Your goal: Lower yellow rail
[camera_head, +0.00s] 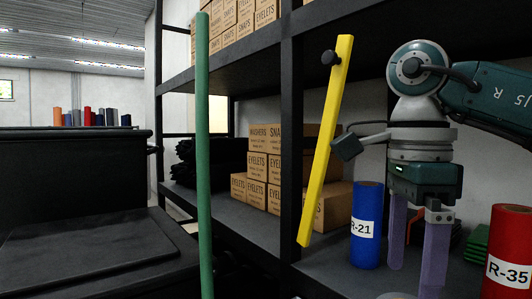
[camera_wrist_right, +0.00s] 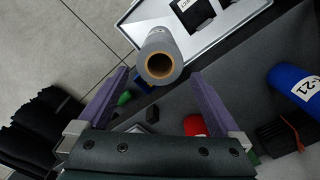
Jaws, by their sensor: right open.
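The yellow rail (camera_head: 325,140) stands tilted in the head view, its upper end leaning right, in front of the shelf. A black knob (camera_head: 331,58) sticks out near its top. A green bar (camera_head: 203,150) stands nearly upright to its left. My right gripper (camera_head: 412,272) is to the right of the rail, apart from it, with its purple fingers pointing down. In the right wrist view the fingers (camera_wrist_right: 158,74) are spread apart with nothing clamped. The rail does not show in that view. My left gripper is in neither view.
A blue roll (camera_head: 367,225) marked R-21 stands on the shelf between rail and right gripper. A red roll (camera_head: 508,255) marked R-35 stands at the right edge. Cardboard boxes (camera_head: 262,170) sit behind the rail.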

